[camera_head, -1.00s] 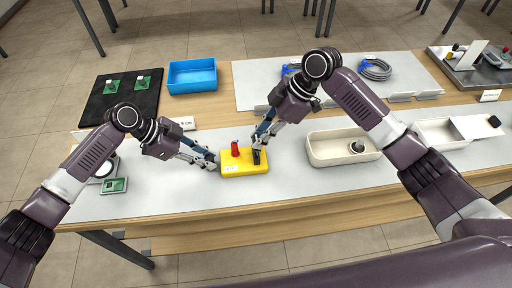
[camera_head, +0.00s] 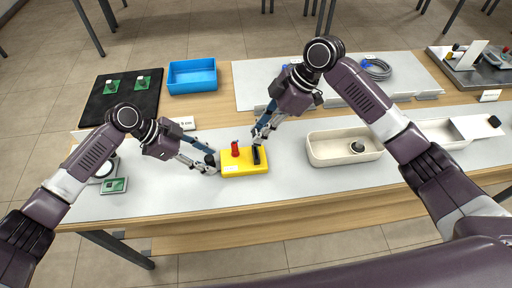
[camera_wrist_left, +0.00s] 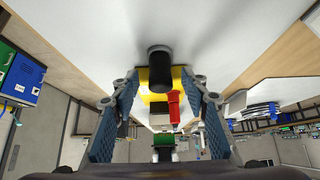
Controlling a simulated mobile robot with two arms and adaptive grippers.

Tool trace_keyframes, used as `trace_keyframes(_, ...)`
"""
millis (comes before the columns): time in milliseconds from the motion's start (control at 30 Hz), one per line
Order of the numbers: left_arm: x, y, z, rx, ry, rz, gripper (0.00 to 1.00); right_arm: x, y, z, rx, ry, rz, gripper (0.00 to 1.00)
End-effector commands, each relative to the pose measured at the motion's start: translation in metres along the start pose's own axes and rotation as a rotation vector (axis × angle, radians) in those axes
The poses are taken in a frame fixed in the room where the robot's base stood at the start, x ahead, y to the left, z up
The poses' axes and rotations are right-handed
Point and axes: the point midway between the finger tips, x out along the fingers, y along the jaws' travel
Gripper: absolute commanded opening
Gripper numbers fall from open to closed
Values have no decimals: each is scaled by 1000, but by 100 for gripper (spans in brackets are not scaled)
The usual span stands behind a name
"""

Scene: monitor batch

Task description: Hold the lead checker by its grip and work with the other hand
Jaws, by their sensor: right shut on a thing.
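The lead checker, a yellow box (camera_head: 240,170) with a red knob (camera_head: 235,149) and a black upright piece (camera_head: 256,155), lies on the grey mat. Its black round grip (camera_head: 212,159) sticks out at its left end. In the left wrist view the grip (camera_wrist_left: 160,68) lies between the spread fingers of my left gripper (camera_wrist_left: 158,100), with gaps on both sides. My left gripper (camera_head: 208,165) is open around the grip. My right gripper (camera_head: 262,138) is shut at the top of the black piece; its fingers partly hide the contact.
A cream tray (camera_head: 320,158) with a dark round part stands right of the checker. A blue bin (camera_head: 192,77) and a black mat (camera_head: 95,108) with green boards are behind left. A grey cable coil (camera_head: 377,69) lies at the back. Clear mat lies in front.

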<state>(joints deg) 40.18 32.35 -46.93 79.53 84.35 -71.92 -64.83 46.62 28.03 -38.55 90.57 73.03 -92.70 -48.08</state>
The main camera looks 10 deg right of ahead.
Motion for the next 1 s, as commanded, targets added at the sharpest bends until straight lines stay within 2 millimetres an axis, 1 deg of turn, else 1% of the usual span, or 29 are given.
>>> trace_keyframes(200, -1, 0, 0, 0, 0, -1, 41, 0, 0, 0, 0, 0, 0, 0)
trace_keyframes(267, -5, -1, 0, 0, 0, -2, 41, 0, 0, 0, 0, 0, 0, 0)
trace_keyframes(333, -12, -1, 0, 1, 0, -3, 41, 0, 0, 0, 0, 0, 0, 0)
trace_keyframes(467, -36, -1, 0, 0, 0, -4, 41, 0, 0, 0, 0, 0, 0, 0)
trace_keyframes(700, -88, -1, 0, 1, -1, -3, 41, 0, 0, 0, 0, 0, 0, 0)
trace_keyframes(833, -107, -1, 0, 0, -1, -2, 41, 0, 0, 0, 0, 0, 0, 0)
trace_keyframes(1000, -119, 0, 0, 0, 0, 0, 41, 0, 0, 0, 0, 0, 0, 0)
